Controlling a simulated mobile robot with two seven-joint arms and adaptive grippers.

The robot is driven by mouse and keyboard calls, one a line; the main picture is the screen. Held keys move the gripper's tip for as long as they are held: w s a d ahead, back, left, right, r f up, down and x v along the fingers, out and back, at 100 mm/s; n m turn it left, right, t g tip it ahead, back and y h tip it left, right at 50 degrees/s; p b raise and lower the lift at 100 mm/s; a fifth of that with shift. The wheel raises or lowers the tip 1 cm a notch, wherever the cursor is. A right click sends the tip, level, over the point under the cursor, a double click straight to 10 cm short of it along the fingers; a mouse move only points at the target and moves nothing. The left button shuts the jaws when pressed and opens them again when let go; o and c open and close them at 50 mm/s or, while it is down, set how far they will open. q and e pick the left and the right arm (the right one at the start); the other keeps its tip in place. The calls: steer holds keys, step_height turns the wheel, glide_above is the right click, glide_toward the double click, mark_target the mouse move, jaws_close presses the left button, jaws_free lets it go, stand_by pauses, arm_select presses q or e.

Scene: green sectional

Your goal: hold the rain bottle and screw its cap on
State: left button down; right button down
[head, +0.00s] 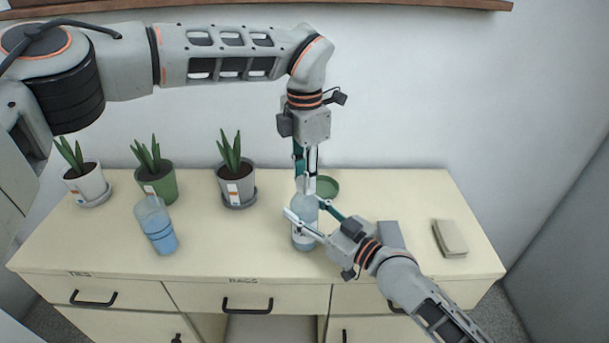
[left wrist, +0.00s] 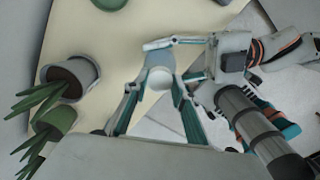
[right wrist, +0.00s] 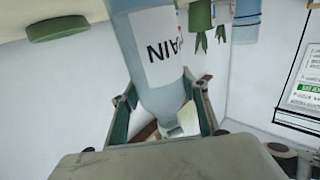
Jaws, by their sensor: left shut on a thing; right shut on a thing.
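The rain bottle (head: 304,208) is clear and pale blue and stands near the middle of the counter. Its white label reading RAIN (right wrist: 157,45) appears upside down in the right wrist view. My right gripper (head: 305,222) comes from the lower right and is shut on the bottle's body. My left gripper (head: 306,182) points down from above and is shut at the bottle's top. A small pale round cap (left wrist: 159,78) shows between its fingertips in the left wrist view. The fingers partly hide the cap, and I cannot tell how it sits on the neck.
Three potted plants (head: 236,178) line the back. A green saucer (head: 327,187) lies close behind the rain bottle. A grey block (head: 390,234) and a beige pad (head: 450,238) lie right. The counter's front left is clear.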

arm_select(q)
steer(key=m, duration=0.4)
steer(key=shift+m, duration=0.4)
steer(key=c, duration=1.6)
jaws_free()
steer(key=shift+c, duration=0.2)
steer(key=shift+r, duration=2.25)
steer(key=shift+n, duration=0.3)
steer(key=shift+c, duration=0.4)
